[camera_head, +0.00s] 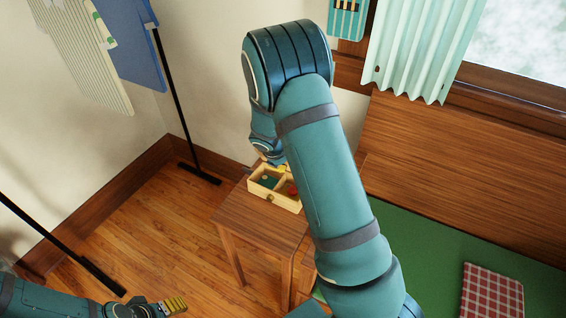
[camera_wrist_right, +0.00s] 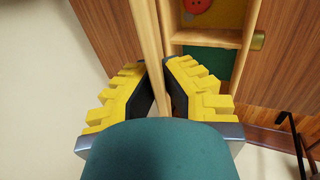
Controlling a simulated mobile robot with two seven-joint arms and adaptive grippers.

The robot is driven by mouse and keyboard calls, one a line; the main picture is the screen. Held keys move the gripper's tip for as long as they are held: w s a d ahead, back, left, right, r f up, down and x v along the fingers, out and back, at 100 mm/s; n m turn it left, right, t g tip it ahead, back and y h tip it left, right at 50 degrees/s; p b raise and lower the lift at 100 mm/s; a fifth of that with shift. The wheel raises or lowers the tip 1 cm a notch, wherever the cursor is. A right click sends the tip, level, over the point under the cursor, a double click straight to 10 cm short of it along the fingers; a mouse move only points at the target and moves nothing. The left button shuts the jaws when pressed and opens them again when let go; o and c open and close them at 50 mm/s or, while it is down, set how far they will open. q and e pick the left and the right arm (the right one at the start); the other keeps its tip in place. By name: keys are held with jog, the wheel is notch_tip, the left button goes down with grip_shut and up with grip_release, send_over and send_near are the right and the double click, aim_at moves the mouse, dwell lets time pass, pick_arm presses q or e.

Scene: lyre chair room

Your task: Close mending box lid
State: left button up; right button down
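The mending box (camera_head: 289,204) is a light wooden box on a small wooden table, with its compartments open to view. In the right wrist view the box (camera_wrist_right: 207,38) shows a red button, yellow cloth and a green compartment. Its lid (camera_wrist_right: 148,25) stands raised there, seen edge-on as a narrow wooden strip. My right gripper (camera_wrist_right: 156,66) has its yellow fingers on both sides of the lid, the tips close against it. In the head view my right arm hides most of that gripper. My left gripper (camera_head: 174,305) is at the lower left, away from the box, seen side-on.
The small table (camera_head: 255,220) stands near the wall. A green-topped bench (camera_head: 420,245) with a red checked cushion (camera_head: 491,292) is at the right. A clothes stand (camera_head: 185,130) rises behind on the left. The wooden floor between is open.

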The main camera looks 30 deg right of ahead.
dwell(0.4)
jog(key=c, duration=1.1)
grip_release()
jog(key=shift+f, duration=0.1)
jog(key=v, duration=1.2)
